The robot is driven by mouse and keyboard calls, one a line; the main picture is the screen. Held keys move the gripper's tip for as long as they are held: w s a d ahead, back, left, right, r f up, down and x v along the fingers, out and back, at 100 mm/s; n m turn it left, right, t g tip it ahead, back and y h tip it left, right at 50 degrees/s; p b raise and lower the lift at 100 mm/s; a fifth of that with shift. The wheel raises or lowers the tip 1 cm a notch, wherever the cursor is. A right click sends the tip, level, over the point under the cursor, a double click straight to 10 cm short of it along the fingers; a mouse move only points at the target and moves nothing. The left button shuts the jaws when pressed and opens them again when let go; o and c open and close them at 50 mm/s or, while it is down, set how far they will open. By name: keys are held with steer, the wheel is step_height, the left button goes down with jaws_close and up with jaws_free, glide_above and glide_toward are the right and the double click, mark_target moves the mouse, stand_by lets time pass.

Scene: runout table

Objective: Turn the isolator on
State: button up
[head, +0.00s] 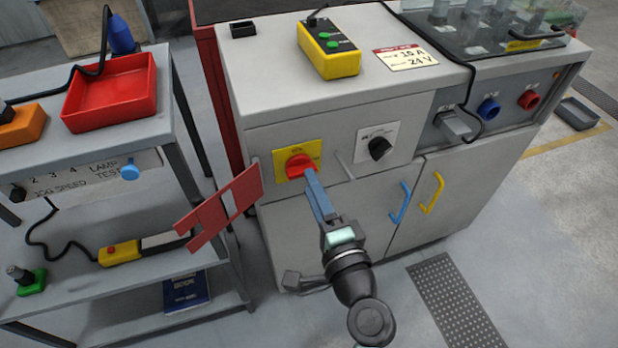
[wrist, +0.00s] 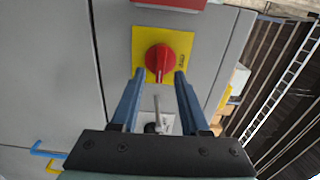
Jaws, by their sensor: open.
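The isolator is a red rotary knob (head: 298,164) on a yellow plate (head: 281,172), on the upper left of the grey cabinet's front. In the wrist view the red knob (wrist: 160,59) sits near the centre top on its yellow plate (wrist: 184,42), with a pale mark at its lower end. My gripper (head: 309,172) reaches up to the knob from the front. In the wrist view my gripper (wrist: 159,73) is open, one blue finger on each side of the knob's lower part. I cannot tell whether the fingers touch it. Plate lettering is too small to read.
A black knob (head: 379,149) on a white plate is right of the isolator. Blue (head: 400,203) and yellow (head: 433,192) door handles are lower right. A shelf cart (head: 150,220) stands left.

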steer(key=v, duration=1)
steer(key=shift+s, duration=0.1)
